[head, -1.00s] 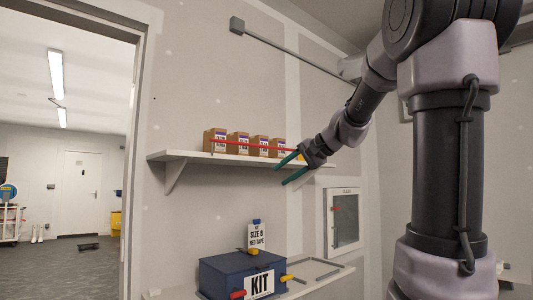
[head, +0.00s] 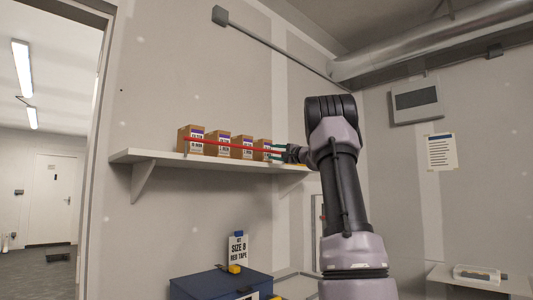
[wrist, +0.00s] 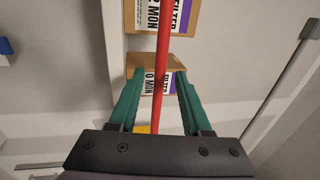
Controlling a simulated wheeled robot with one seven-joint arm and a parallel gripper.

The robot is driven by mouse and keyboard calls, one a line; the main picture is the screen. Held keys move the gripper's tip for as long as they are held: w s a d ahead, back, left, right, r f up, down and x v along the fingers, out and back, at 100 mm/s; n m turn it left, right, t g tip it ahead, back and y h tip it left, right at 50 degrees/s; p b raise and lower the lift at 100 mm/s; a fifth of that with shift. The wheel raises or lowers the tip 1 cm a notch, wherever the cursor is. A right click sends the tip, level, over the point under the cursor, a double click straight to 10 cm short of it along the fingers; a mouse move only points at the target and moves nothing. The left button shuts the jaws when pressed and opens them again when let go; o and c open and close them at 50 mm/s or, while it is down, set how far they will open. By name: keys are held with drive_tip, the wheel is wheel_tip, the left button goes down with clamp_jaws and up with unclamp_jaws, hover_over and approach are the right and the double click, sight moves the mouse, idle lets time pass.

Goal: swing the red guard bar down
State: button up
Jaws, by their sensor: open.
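The red guard bar (head: 230,144) runs nearly level across the front of the cardboard boxes (head: 217,147) on the wall shelf (head: 205,159). My gripper (head: 272,151) is at the right end of the bar, by the rightmost box. In the wrist view, the green fingers (wrist: 160,75) are open, one on each side of the red bar (wrist: 163,35). The bar passes lengthwise between them with a gap on both sides. Its right end is hidden by the gripper.
A blue kit box (head: 215,284) with a sign (head: 237,250) stands below the shelf. A shelf bracket (head: 142,182) is under the left part. A grey rail (head: 275,45) runs along the wall above. The wall between rail and boxes is clear.

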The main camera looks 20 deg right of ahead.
sight(269, 151)
drive_tip(key=shift+x, duration=2.25)
drive_tip(key=shift+c, duration=0.3)
clamp_jaws()
